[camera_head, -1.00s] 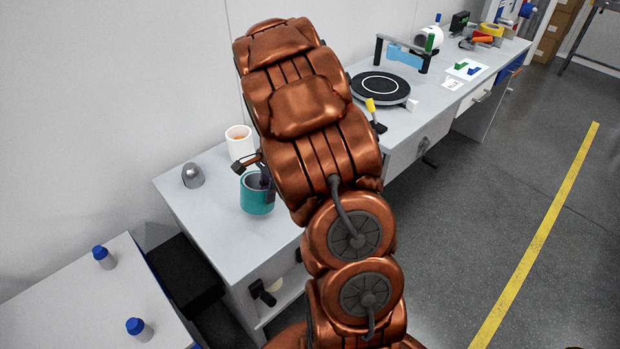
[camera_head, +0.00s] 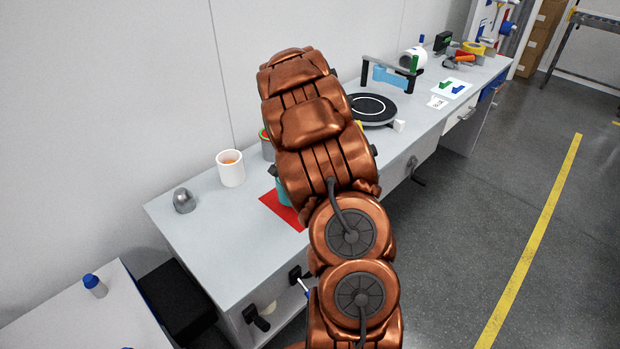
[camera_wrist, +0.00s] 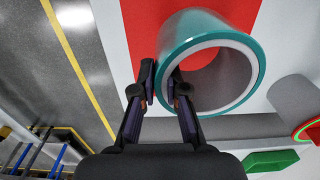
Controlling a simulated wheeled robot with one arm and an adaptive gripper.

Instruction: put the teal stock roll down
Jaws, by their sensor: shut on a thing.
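The teal stock roll (camera_head: 284,191) is mostly hidden behind my arm in the head view. The wrist view shows it as a hollow teal cylinder (camera_wrist: 188,27) with a white inner ring. My gripper (camera_wrist: 161,80) is shut on its wall, one finger outside and one inside the opening. A red mat (camera_head: 276,207) lies on the grey bench, partly hidden by my arm. The roll is over this mat (camera_wrist: 144,28) in the wrist view; I cannot tell whether it touches it. My gripper is hidden in the head view.
A grey roll with a green and red end (camera_head: 267,146) stands just behind my arm. A black turntable (camera_head: 372,109) is farther right. The bench's front left is clear.

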